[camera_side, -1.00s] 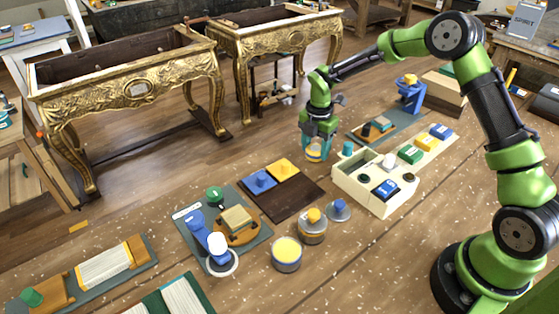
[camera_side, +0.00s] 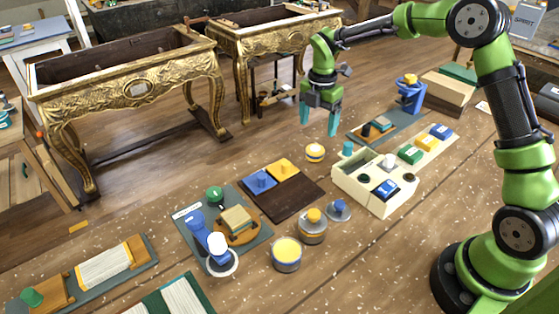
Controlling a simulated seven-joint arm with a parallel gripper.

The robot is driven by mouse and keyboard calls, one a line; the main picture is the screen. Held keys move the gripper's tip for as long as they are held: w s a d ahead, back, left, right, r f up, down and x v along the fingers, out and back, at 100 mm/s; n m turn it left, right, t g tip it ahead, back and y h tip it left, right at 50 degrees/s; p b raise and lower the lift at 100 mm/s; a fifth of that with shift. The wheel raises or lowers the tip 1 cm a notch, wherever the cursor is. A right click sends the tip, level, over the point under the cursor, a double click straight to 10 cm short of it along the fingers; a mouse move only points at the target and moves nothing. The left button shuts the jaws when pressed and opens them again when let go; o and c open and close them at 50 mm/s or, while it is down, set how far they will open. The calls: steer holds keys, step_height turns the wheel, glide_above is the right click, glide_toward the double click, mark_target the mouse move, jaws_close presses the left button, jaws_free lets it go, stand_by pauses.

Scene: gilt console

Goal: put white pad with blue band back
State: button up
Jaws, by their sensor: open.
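My gripper (camera_side: 320,120) hangs open and empty in the air, fingers pointing down, above and just behind a small round white piece with yellow on it (camera_side: 315,152). That piece stands alone on the wooden floor, apart from the fingers. A white-topped piece with blue below it (camera_side: 217,244) stands at the front of a grey-green mat (camera_side: 254,242), by a white ring. I cannot tell for sure which of these is the white pad with a blue band. A dark brown tray (camera_side: 290,207) holds a blue pad (camera_side: 261,181) and a yellow pad (camera_side: 284,168) with knobs.
A cream box (camera_side: 373,203) with coloured blocks stands right of the round white piece. A tin (camera_side: 286,258) with a yellow top, a yellow-knobbed jar (camera_side: 312,231) and a blue-knobbed lid (camera_side: 338,211) stand in front. Gilt console tables (camera_side: 135,88) stand behind. Floor left of my gripper is clear.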

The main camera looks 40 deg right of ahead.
steer(key=s+a+r+m+t, duration=0.25)
steer(key=s+r+m, duration=0.35)
steer(key=r, duration=0.5)
steer(key=s+a+r+m+t+y, duration=0.1)
steer(key=s+r+m+t, duration=0.1)
steer(key=s+m, duration=0.7)
steer(key=s+a+r+m+t+y, duration=0.1)
steer(key=s+a+m+t, duration=0.1)
steer(key=s+m, duration=0.7)
steer(key=shift+s+a+r+m+t, duration=0.15)
steer(key=shift+s+r+m+t, duration=0.25)
steer(key=shift+s, duration=0.45)
